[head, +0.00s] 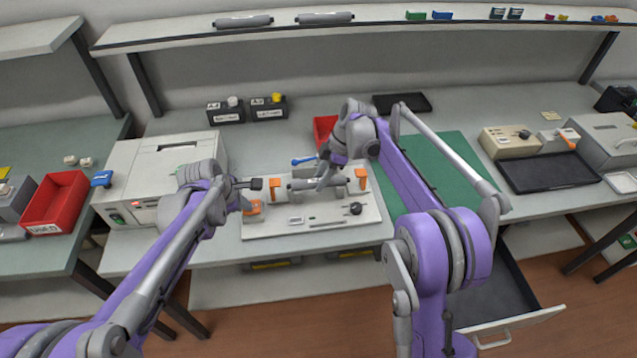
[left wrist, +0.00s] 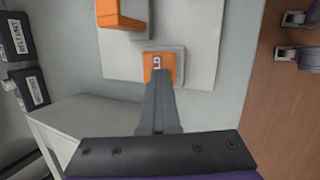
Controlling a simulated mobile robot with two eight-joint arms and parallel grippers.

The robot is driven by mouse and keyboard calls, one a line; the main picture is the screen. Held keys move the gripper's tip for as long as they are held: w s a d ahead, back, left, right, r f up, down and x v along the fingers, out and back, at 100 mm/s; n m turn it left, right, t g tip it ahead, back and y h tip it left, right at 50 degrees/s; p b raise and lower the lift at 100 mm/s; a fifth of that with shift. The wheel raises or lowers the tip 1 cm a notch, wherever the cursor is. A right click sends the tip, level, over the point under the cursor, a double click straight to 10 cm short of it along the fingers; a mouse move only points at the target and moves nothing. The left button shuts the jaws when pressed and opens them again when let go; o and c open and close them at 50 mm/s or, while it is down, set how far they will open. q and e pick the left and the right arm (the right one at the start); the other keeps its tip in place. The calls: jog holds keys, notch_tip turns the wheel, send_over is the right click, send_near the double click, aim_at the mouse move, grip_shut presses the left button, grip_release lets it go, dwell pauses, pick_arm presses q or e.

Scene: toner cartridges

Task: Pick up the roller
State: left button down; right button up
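A grey cylinder that looks like the roller (head: 298,185) lies across a pale fixture board (head: 290,230), between two upright orange pieces (head: 275,188) (head: 361,179). My right gripper (head: 325,181) is over its right half; the arm partly hides it, and I cannot tell whether its fingers touch the cylinder. My left gripper (head: 245,203) is at the board's left edge, beside a low orange block (head: 256,208).
Two more grey rollers (head: 243,20) (head: 323,17) lie on the upper shelf. A white printer-like box (head: 150,175) stands left of the board. A green mat (head: 440,165) and a black tray (head: 548,173) lie to the right. An open drawer (head: 505,285) juts out below.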

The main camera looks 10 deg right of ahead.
grip_shut()
jog(key=shift+r, duration=0.1)
notch_tip(320, 180, up, 10)
dwell(0.5)
